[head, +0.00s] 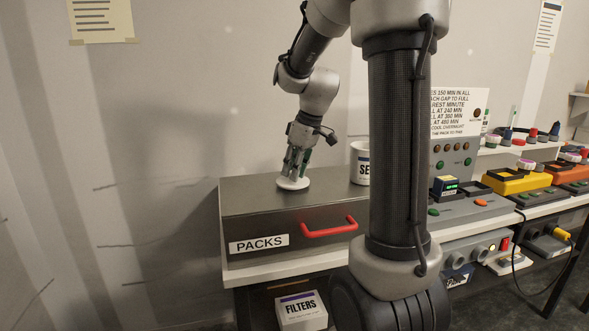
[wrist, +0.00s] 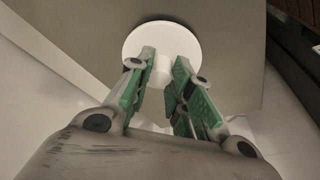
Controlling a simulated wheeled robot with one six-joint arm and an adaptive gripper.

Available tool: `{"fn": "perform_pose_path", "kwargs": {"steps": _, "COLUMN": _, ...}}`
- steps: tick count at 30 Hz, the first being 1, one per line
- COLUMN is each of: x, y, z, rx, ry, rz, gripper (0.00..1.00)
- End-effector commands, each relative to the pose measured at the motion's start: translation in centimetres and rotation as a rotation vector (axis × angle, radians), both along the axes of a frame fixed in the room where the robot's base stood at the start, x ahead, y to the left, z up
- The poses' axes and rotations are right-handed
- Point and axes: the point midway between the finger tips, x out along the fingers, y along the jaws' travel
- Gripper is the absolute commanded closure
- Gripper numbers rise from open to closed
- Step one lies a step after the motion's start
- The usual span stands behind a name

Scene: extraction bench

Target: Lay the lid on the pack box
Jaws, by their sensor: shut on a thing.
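The pack box (head: 275,240) is a wide dark grey box labelled PACKS with a red handle on its front. It stands on the bench at the middle left of the head view. My gripper (head: 295,168) points down over its top, toward the back. It is shut on the knob of a round white lid (head: 292,184). The lid lies flat at or just above the box top; I cannot tell whether they touch. In the wrist view the white lid (wrist: 160,36) sits beyond the green finger pads, over a grey-brown surface.
A white canister (head: 360,163), its label partly hidden, stands at the right on the box top. My arm hides part of the bench. A grey panel with buttons (head: 452,160) and a yellow device (head: 517,182) stand farther right. A FILTERS box (head: 301,311) is below.

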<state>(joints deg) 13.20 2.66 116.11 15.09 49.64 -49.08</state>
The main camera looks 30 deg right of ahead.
Motion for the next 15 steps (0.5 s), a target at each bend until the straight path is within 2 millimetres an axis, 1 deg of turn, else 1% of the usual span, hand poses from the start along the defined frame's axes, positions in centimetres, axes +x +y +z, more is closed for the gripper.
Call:
{"fn": "perform_pose_path", "kwargs": {"steps": 6, "x": -0.01, "y": 0.00, "z": -0.21, "rx": 0.000, "ry": 0.001, "rz": 0.000, "gripper": 1.00}}
{"fn": "perform_pose_path", "kwargs": {"steps": 7, "x": -0.01, "y": 0.00, "z": -0.25, "rx": 0.000, "ry": 0.001, "rz": 0.000, "gripper": 0.77}}
{"fn": "perform_pose_path", "kwargs": {"steps": 10, "x": 0.00, "y": -0.01, "z": -0.21, "rx": 0.000, "ry": 0.000, "rz": 0.000, "gripper": 0.59}}
{"fn": "perform_pose_path", "kwargs": {"steps": 11, "x": 0.00, "y": -0.01, "z": -0.21, "rx": 0.000, "ry": 0.000, "rz": 0.000, "gripper": 0.57}}
{"fn": "perform_pose_path", "kwargs": {"steps": 15, "x": 0.01, "y": 0.00, "z": -0.20, "rx": 0.000, "ry": 0.000, "rz": 0.000, "gripper": 0.57}}
